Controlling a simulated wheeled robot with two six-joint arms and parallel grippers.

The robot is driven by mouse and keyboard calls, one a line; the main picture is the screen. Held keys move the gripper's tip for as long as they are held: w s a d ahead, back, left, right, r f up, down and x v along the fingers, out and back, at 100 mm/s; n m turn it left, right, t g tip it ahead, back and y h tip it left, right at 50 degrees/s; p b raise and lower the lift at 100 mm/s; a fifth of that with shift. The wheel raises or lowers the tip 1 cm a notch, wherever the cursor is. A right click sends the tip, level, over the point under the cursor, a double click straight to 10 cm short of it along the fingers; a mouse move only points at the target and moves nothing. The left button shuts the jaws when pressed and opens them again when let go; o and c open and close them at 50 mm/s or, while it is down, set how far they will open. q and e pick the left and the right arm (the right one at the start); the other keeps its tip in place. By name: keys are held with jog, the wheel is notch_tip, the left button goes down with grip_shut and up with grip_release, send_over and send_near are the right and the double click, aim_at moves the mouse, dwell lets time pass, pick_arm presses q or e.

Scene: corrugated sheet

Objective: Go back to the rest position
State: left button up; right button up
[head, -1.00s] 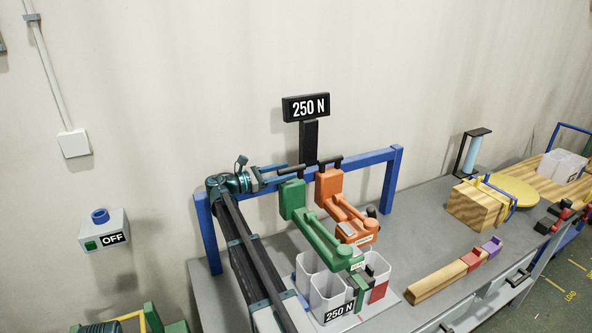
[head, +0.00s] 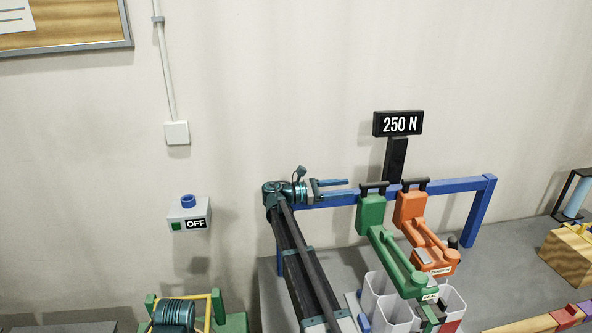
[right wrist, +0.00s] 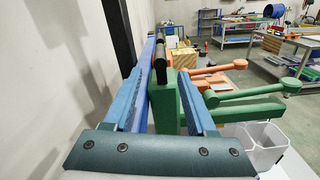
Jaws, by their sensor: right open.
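My right gripper (head: 348,188) is open and empty in the head view. Its two blue fingers point right, with the tips a short gap to the left of the black top handle of the green tool (head: 371,214). In the right wrist view my gripper (right wrist: 166,72) has its fingers spread, with the green tool (right wrist: 165,104) ahead between them. The green tool hangs on the blue rail (head: 452,187), its arm reaching down over the white bins (head: 397,316). The orange tool (head: 409,208) hangs beside it. My left gripper is not in view.
A black sign reading 250 N (head: 398,123) stands above the rail. The grey bench (head: 505,275) runs right, with a wooden block (head: 570,250) on it.

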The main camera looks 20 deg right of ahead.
jog(key=s+a+f+m+t+y, duration=0.1)
jog(key=s+a+f+m+y, duration=0.2)
jog(key=a, duration=1.1)
jog(key=s+a+f+m+t+y, duration=0.2)
jog(key=s+a+f+y, duration=0.5)
jog(key=s+a+f, duration=0.4)
jog(key=s+a+f+m+t+y, duration=0.1)
jog(key=s+a+f+m+y, duration=0.3)
jog(key=s+a, duration=0.9)
jog(key=a+f+y, duration=0.2)
jog(key=a+f, duration=0.2)
jog(key=a, duration=0.1)
